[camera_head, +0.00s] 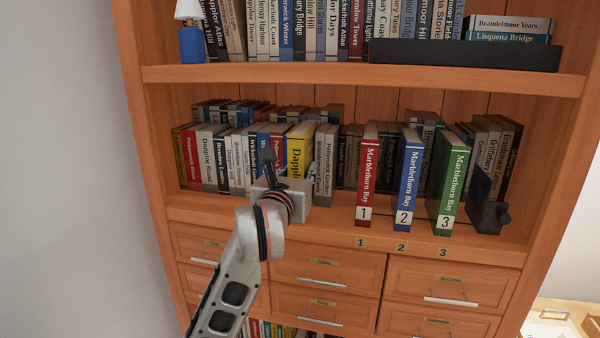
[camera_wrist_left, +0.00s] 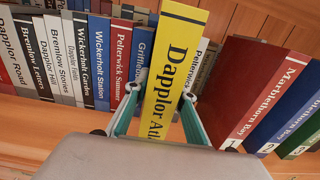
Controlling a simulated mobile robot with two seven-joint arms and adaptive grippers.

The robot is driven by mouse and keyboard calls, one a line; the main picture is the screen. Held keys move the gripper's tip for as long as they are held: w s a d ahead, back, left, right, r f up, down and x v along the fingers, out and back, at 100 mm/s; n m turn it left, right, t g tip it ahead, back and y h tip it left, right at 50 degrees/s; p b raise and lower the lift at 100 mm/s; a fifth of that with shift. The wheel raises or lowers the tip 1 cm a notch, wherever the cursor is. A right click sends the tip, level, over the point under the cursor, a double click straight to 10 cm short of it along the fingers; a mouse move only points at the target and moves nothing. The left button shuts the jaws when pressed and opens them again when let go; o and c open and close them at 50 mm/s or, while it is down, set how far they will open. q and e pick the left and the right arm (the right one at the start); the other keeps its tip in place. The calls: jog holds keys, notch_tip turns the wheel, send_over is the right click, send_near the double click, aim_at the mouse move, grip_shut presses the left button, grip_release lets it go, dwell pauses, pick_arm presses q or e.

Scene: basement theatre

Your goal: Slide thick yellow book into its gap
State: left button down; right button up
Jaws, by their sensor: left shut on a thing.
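The thick yellow book (camera_head: 298,146), with "Dapplor Atlas" lettering partly covered, stands upright in the middle-shelf row, between the blue and red books on its left and a grey book (camera_head: 322,160) on its right. In the left wrist view the yellow book (camera_wrist_left: 176,62) fills the centre, its spine closer to the camera than its neighbours. My left gripper (camera_head: 290,183) is shut on its lower part, one finger on each side. The fingers also show in the left wrist view (camera_wrist_left: 160,108). The gap behind the book is hidden. My right gripper is out of view.
Numbered red (camera_head: 367,180), blue (camera_head: 407,185) and green (camera_head: 448,190) books stand to the right with space between them. A dark bookend (camera_head: 486,212) is at the shelf's right end. The upper shelf (camera_head: 360,78) overhangs, and drawers (camera_head: 325,275) lie below.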

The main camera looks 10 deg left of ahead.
pick_arm(q)
jog(key=shift+w+r+b, duration=0.1)
jog(key=shift+w+b, duration=0.2)
jog(key=shift+w, duration=0.6)
jog(key=c, duration=1.6)
grip_release()
jog(key=s, duration=1.2)
jog(key=shift+a, duration=0.15)
